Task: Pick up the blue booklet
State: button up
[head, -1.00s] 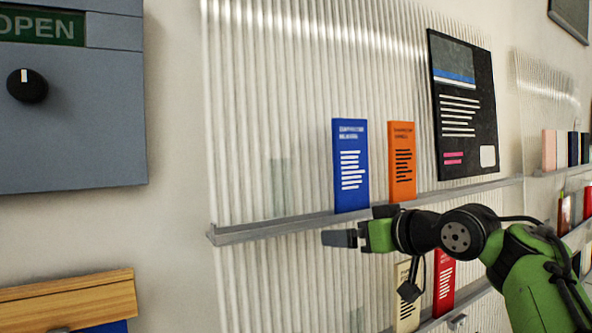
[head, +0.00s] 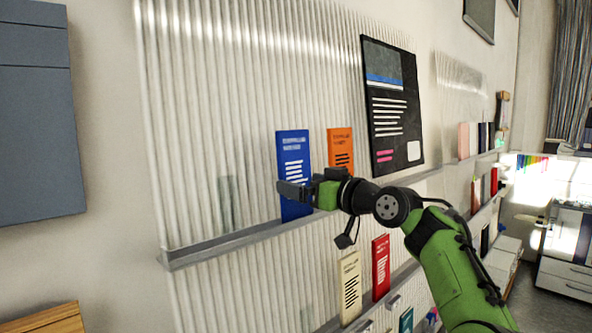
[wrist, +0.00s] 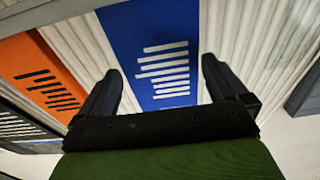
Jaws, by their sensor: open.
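The blue booklet (head: 293,150) with white text lines stands upright on the upper wall ledge, leaning on the ribbed panel. My gripper (head: 290,188) is in front of its lower part and hides some of it in the head view. In the wrist view the blue booklet (wrist: 150,45) lies between and beyond the two dark fingers of my gripper (wrist: 160,85). The fingers are spread apart with nothing between their tips. I cannot tell how far the tips are from the booklet.
An orange booklet (head: 341,148) stands close to the right of the blue one. A large black poster-like board (head: 393,110) is further right. Cream (head: 349,285) and red (head: 381,265) booklets stand on a lower ledge. The upper ledge (head: 215,247) is clear at its left.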

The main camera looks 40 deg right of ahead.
aim_at(298, 181)
jog(key=w, duration=0.2)
jog(key=w+p, duration=0.1)
jog(key=shift+w+a+r, duration=0.15)
jog(key=shift+w+a, duration=0.1)
jog(key=shift+w, duration=0.05)
jog(key=shift+s, duration=0.2)
jog(key=shift+c, duration=0.3)
jog(key=shift+s, duration=0.1)
jog(key=shift+c, duration=1.3)
jog(key=c, duration=0.4)
